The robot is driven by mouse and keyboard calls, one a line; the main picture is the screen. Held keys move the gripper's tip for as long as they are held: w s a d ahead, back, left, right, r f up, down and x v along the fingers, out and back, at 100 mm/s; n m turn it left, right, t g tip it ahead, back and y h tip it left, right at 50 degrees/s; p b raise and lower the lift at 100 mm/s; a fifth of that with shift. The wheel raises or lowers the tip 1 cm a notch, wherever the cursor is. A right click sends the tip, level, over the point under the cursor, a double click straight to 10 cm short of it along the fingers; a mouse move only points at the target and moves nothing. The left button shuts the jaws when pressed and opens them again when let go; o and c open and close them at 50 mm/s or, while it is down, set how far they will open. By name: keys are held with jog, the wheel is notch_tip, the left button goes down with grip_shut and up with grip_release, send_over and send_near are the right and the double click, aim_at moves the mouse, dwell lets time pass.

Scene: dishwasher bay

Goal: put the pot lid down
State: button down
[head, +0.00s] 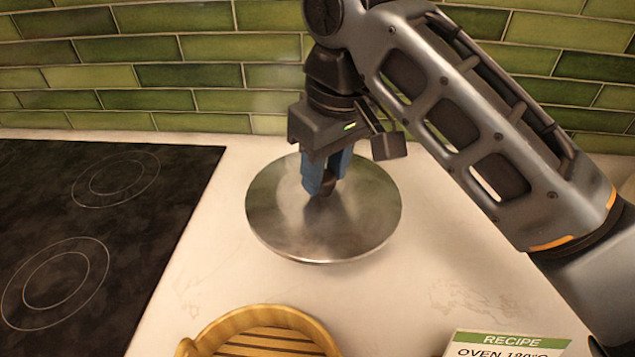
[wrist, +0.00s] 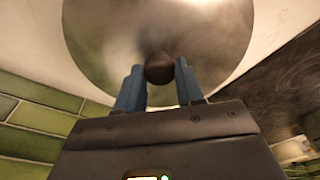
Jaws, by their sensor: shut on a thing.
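The pot lid (head: 290,215) is a round, shiny metal disc with a dark knob at its centre. In the head view it is over the pale counter, right of the cooktop, looking roughly level. My gripper (head: 323,188) is above the lid, pointing down, with its blue fingers shut on the knob. In the wrist view the dark knob (wrist: 159,68) sits between the blue fingers of my gripper (wrist: 160,80), and the lid (wrist: 110,35) spreads beyond them. I cannot tell whether the lid's underside touches the counter.
A black cooktop (head: 110,200) with ring markings lies at the left. A round wooden basket (head: 262,335) stands at the front, near the lid. A recipe card (head: 510,345) is at the front right. Green tiles (head: 150,75) form the back wall. Bare counter (head: 440,270) shows right of the lid.

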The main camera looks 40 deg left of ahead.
jog(key=w+a+f, duration=0.4)
jog(key=w, duration=0.1)
jog(key=shift+a+p, duration=0.3)
jog(key=shift+a, duration=0.1)
jog(key=shift+f+p, duration=0.35)
jog(key=shift+f, duration=1.7)
jog(key=shift+f, duration=0.15)
jog(key=c, duration=0.7)
grip_release()
jog(key=r, duration=0.4)
jog(key=d+r+b, duration=0.1)
jog(key=r, duration=0.7)
jog(key=shift+s+d+r, duration=0.1)
jog(key=shift+s+d, duration=0.1)
jog(key=shift+d, duration=0.15)
